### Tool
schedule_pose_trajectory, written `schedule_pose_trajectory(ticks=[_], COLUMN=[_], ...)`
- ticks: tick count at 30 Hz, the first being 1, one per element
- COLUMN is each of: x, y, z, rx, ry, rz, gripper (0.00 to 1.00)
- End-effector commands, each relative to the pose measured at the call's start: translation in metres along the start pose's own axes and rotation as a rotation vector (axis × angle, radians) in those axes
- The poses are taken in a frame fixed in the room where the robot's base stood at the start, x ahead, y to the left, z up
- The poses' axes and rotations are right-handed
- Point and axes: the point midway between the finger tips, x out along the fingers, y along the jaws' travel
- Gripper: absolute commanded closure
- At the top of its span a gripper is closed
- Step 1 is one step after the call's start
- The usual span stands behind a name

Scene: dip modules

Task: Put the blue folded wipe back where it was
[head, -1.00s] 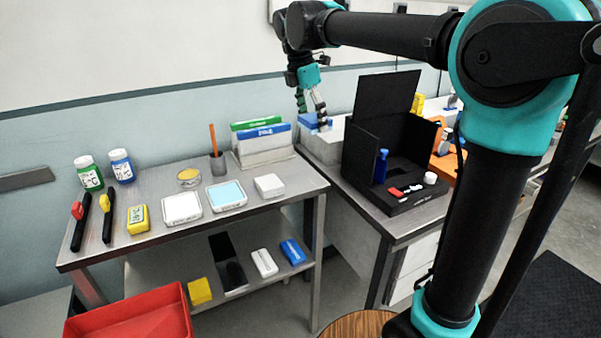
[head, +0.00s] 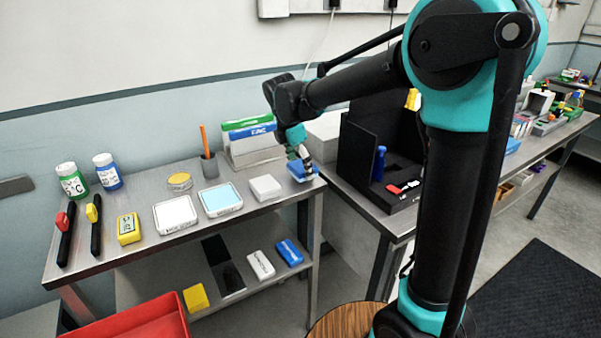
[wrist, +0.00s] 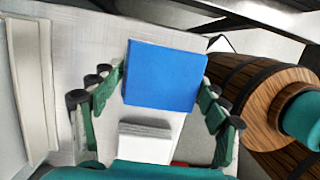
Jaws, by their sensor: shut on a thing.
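The blue folded wipe (head: 302,173) is at the right end of the steel table (head: 150,222) in the head view. My gripper (head: 304,163) is shut on it from above. In the wrist view the blue wipe (wrist: 164,76) shows as a flat square between the two green fingers of my gripper (wrist: 160,88). A white folded block (head: 265,187) lies on the table just left of the blue wipe; it also shows in the wrist view (wrist: 146,140). I cannot tell whether the blue wipe touches the tabletop.
Light-blue (head: 221,199) and white (head: 176,214) flat boxes lie farther left. A file rack (head: 252,152) and pencil cup (head: 209,166) stand behind. A black open box (head: 357,170) stands on the bench to the right. A red bin (head: 140,322) is in front.

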Motion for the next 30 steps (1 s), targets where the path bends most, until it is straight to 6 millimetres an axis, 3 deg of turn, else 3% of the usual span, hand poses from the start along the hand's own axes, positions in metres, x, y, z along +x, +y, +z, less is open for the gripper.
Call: schedule_pose_trajectory(ticks=[4,13,14,18,30], x=[0.019,0.021,0.022,0.022,0.019], y=[0.001,0.001,0.001,0.001,0.0], z=[-0.004,-0.005,-0.005,-0.005,-0.005], rx=[0.0,0.0,0.0,0.0,0.0], ry=[0.0,0.0,0.0,0.0,0.0], rz=[0.0,0.0,0.0,0.0,0.0], gripper=[0.72,0.72,0.24,0.07,0.05])
